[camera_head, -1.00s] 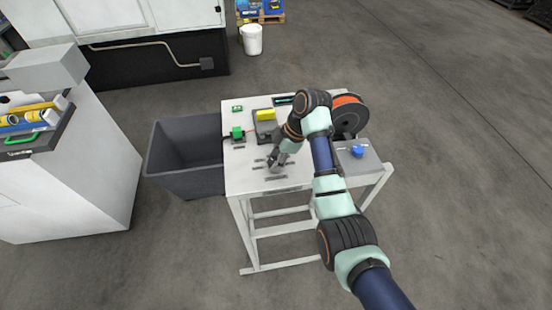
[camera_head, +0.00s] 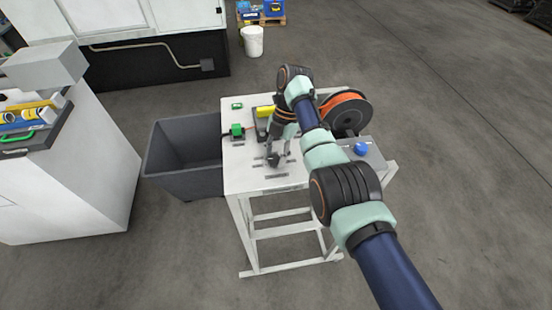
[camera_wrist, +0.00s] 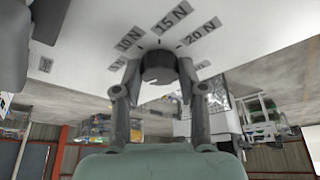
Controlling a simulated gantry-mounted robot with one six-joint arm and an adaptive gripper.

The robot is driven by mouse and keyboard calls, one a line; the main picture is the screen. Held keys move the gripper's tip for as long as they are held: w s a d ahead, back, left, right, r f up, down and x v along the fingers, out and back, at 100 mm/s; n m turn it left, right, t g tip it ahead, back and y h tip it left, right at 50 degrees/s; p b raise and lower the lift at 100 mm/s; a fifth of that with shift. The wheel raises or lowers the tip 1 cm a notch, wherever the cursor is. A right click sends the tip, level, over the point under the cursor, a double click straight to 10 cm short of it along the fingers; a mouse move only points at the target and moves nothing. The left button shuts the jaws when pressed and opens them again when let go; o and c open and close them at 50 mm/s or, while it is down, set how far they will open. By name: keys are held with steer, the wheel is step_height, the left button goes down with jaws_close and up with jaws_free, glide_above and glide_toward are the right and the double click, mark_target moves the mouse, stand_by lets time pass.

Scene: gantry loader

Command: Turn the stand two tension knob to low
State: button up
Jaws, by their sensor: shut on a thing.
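The dark tension knob (camera_wrist: 158,66) sits on a white panel between my fingertips in the wrist view. Labels including 10 N, 15 N and 20 N fan around it; the 15 N label (camera_wrist: 174,16) is roughly in line with it. My gripper (camera_wrist: 157,76) is shut on the knob, one finger on each side. I cannot make out a pointer mark on the knob. In the head view my gripper (camera_head: 278,156) stands over the white table top (camera_head: 238,183) near its front, with the knob (camera_head: 273,159) small between the fingers.
An orange spool (camera_head: 345,112) and a grey box with a blue knob (camera_head: 361,149) are on the right, partly behind my arm. A dark bin (camera_head: 165,135) adjoins the table's left.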

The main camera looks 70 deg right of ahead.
steer(key=shift+f+n+g+b, duration=0.15)
steer(key=shift+n+g+b, duration=0.15)
steer(key=shift+n+b, duration=0.65)
steer(key=o, duration=1.1)
steer(key=shift+o, duration=0.2)
steer(key=shift+r, duration=0.2)
